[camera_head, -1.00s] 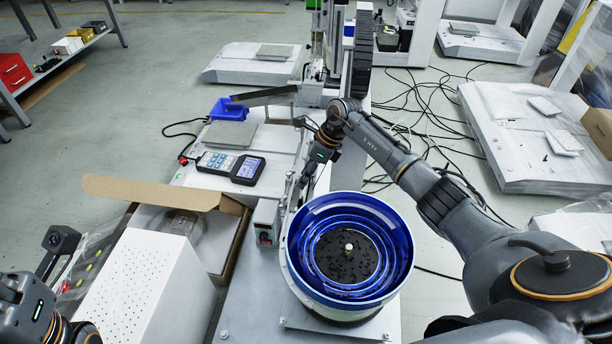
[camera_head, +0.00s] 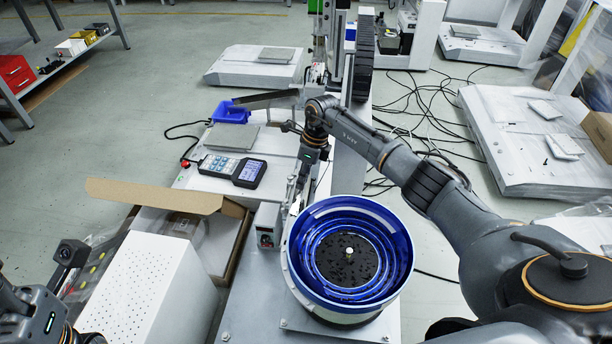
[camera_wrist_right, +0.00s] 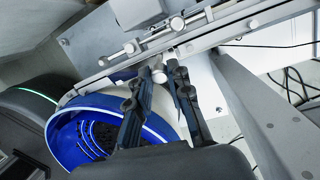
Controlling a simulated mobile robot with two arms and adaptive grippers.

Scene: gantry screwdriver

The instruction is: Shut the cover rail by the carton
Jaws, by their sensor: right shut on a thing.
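The open brown carton (camera_head: 155,196) lies on the left in the head view, its flap raised. A long pale metal cover rail (camera_wrist_right: 212,40) runs slantwise across the top of the right wrist view, close to the blue feeder bowl (camera_wrist_right: 68,140). My right gripper (camera_wrist_right: 163,72) reaches down beside the bowl. Its fingers are closed on a small pale knob (camera_wrist_right: 159,74) at the rail's lower edge. In the head view the fingertips and knob are too small to make out well. My left gripper (camera_head: 45,318) is only partly seen at the lower left, its fingers not clear.
The blue feeder bowl (camera_head: 298,262) stands just right of the rail area. A white perforated box (camera_head: 150,290) fills the lower left. A handheld controller (camera_head: 232,170) and a blue bin (camera_head: 229,112) lie behind. Cables (camera_head: 430,105) spread over the floor at right.

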